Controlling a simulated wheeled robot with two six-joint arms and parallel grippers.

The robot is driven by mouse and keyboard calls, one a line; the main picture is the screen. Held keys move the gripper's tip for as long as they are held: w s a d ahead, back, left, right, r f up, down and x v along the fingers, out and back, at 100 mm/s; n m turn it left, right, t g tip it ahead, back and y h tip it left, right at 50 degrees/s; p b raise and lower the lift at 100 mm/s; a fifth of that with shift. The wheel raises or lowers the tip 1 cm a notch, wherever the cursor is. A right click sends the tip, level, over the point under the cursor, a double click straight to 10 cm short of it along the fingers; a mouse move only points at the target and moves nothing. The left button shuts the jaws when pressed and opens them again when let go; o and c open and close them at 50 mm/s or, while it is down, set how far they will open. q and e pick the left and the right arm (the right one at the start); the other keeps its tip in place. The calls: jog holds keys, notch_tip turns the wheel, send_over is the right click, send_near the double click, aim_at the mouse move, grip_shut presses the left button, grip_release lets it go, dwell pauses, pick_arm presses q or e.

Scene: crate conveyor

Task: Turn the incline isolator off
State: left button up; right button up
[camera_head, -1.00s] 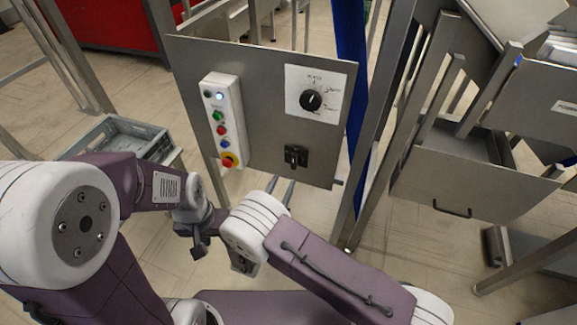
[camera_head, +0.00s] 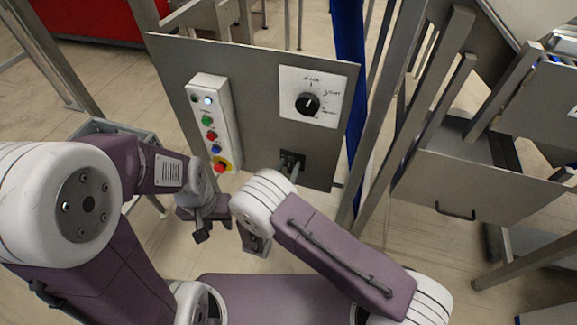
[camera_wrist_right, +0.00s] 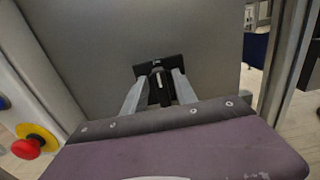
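The isolator (camera_head: 284,160) is a black switch on a dark square plate, low on the right side of the grey panel. In the right wrist view its black handle (camera_wrist_right: 160,88) stands upright between the two fingers of my right gripper (camera_wrist_right: 160,94). The fingers are apart, one on each side of the handle, with narrow gaps visible. The label on the plate is too small to read. In the head view my right wrist hides the lower part of the isolator. My left gripper (camera_head: 202,230) hangs low, left of my right wrist, away from the panel; its finger opening is unclear.
A white button box (camera_head: 211,125) with several coloured buttons is on the panel's left; its red and yellow stop button (camera_wrist_right: 34,141) shows at lower left in the wrist view. A rotary selector (camera_head: 308,104) sits above the isolator. A blue post (camera_head: 348,60) stands right of the panel.

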grip_shut()
jog(key=shift+n, duration=0.3)
jog(key=n, duration=0.1)
jog(key=n+p, duration=0.1)
jog(key=shift+w+a+n, duration=0.1)
jog(key=shift+a+n, duration=0.1)
jog(key=shift+n, duration=0.2)
jog(key=shift+w+a+f+n+p, duration=0.1)
jog(key=shift+a+f+n+p, duration=0.2)
jog(key=shift+n, duration=2.05)
jog(key=shift+a+f+n+p, duration=0.1)
jog(key=shift+f+n+p, duration=0.25)
jog(key=shift+n, duration=2.05)
jog(key=shift+w+a+f+n+p, duration=0.15)
jog(key=shift+n+p, duration=0.3)
jog(key=shift+n, duration=1.9)
jog(key=shift+s, duration=0.1)
